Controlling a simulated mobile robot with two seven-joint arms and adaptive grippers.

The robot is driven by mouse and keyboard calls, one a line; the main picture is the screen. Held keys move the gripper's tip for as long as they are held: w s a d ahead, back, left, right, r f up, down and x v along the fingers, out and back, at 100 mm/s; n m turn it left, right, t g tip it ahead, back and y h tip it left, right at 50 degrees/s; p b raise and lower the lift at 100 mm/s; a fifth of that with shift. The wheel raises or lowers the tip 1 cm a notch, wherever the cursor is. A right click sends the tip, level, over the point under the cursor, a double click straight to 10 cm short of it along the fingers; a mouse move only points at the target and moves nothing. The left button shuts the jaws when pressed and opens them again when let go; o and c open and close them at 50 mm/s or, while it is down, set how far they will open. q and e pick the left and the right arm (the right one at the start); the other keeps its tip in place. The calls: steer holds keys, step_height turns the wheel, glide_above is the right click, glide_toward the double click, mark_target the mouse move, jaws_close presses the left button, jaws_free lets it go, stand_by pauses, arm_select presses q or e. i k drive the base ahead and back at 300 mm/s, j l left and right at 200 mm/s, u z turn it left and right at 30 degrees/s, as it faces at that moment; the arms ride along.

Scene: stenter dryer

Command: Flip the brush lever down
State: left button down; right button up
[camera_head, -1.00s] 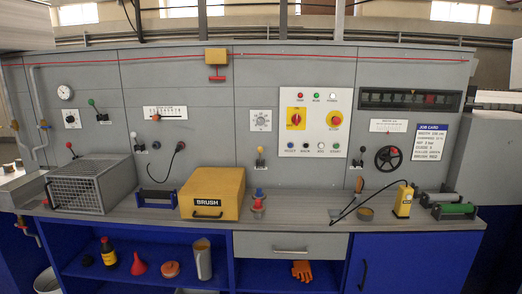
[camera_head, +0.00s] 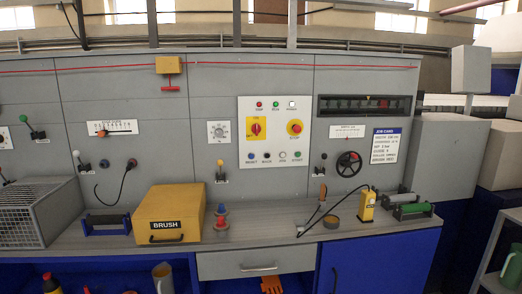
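A yellow box labelled BRUSH (camera_head: 180,206) with a black handle stands on the bench at centre left. Several small levers are on the grey wall panel; their labels are too small to read, so I cannot tell which is the brush lever. A yellow-knobbed lever (camera_head: 220,170) is up, right of the box and below a round dial. A white-knobbed lever (camera_head: 80,161) and a green-knobbed lever (camera_head: 33,127) are at the left, knobs up. A black-knobbed lever (camera_head: 319,164) is up, left of the handwheel. Neither of my grippers is in view.
A red and blue item (camera_head: 221,218), a yellow device (camera_head: 367,206) and rollers (camera_head: 412,211) occupy the bench (camera_head: 265,221). A mesh-fronted grey box (camera_head: 60,205) stands left.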

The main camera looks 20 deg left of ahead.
mark_target(220, 162)
steer(key=i+j+z, duration=0.1)
steer(key=j+z, duration=0.15)
steer(key=j, duration=0.25)
steer(key=i+j+z, duration=0.1)
steer(key=j+z, duration=0.2)
steer(key=j, duration=1.2)
steer(key=i+z, duration=0.05)
